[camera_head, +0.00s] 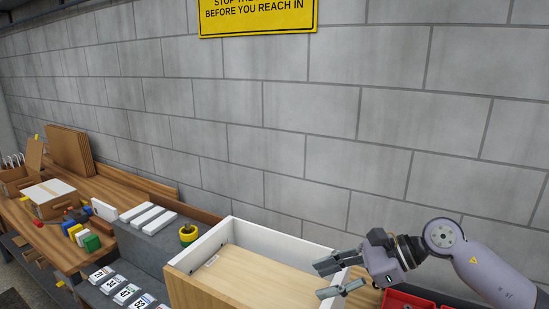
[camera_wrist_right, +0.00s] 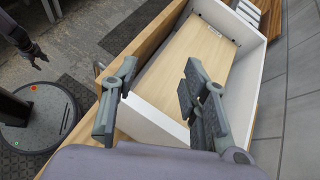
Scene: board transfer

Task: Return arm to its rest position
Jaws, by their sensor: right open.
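My right gripper (camera_head: 326,281) is open and empty, its two fingers apart, above the right end of a box with white walls and a wooden front (camera_head: 207,285). A light wooden board or base (camera_head: 262,277) fills the inside of the box. In the right wrist view, the open fingers of my right gripper (camera_wrist_right: 160,78) frame the near end of the box (camera_wrist_right: 155,123), with the wooden surface (camera_wrist_right: 190,57) beyond. What seems to be my left gripper (camera_wrist_right: 36,60) shows small and dark at the upper left of that view. Its fingers are too small to judge.
A red bin (camera_head: 405,300) stands below my right arm. Left of the box are a yellow tape roll (camera_head: 188,234), white blocks (camera_head: 150,218) and numbered cards (camera_head: 112,284). A wooden bench (camera_head: 120,192) runs along the block wall (camera_head: 270,130). Open floor (camera_wrist_right: 75,45) lies beside the box.

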